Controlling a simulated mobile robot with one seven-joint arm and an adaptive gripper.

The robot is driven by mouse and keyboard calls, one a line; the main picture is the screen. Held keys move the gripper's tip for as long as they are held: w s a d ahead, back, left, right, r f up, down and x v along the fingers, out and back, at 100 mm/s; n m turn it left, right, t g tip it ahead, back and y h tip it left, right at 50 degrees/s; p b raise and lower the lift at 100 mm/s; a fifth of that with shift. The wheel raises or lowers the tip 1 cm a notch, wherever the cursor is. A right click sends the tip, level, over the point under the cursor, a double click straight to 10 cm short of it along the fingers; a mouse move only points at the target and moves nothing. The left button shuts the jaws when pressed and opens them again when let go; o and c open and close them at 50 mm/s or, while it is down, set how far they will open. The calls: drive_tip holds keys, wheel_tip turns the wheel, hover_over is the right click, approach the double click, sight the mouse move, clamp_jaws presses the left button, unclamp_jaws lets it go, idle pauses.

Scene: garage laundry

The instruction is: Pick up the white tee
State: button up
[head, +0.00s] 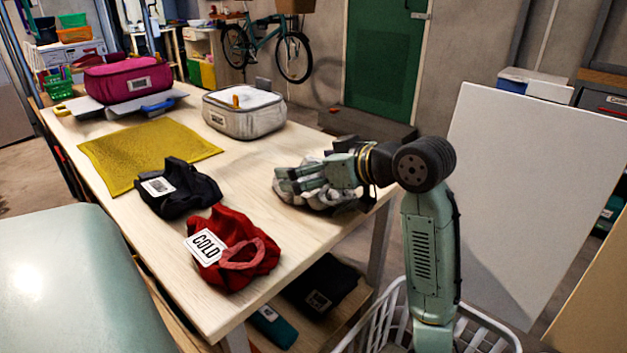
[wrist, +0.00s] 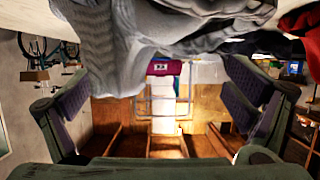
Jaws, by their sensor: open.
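The white tee (head: 318,197) is a crumpled pale heap on the wooden table (head: 190,252), near its right edge. My gripper (head: 285,180) is over it, with the fingers reaching left across the heap and hiding part of it. In the wrist view the tee (wrist: 130,50) fills the top of the picture as grey-white folds. My gripper's fingers (wrist: 155,92) stand wide apart there, with the folds hanging at the upper edge of the gap. Nothing is clamped between them. I cannot tell whether the fingers touch the cloth.
A red garment (head: 236,250) with a COLD tag and a black garment (head: 180,188) lie left of the tee. A grey-white case (head: 245,120), a yellow mat (head: 150,152) and a magenta case (head: 128,80) are farther back. A white basket (head: 375,322) stands below the table's right edge.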

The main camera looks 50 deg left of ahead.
drive_tip(key=shift+a+f, duration=0.1)
drive_tip(key=shift+a, duration=0.1)
drive_tip(key=shift+c, duration=0.5)
drive_tip(key=c, duration=1.5)
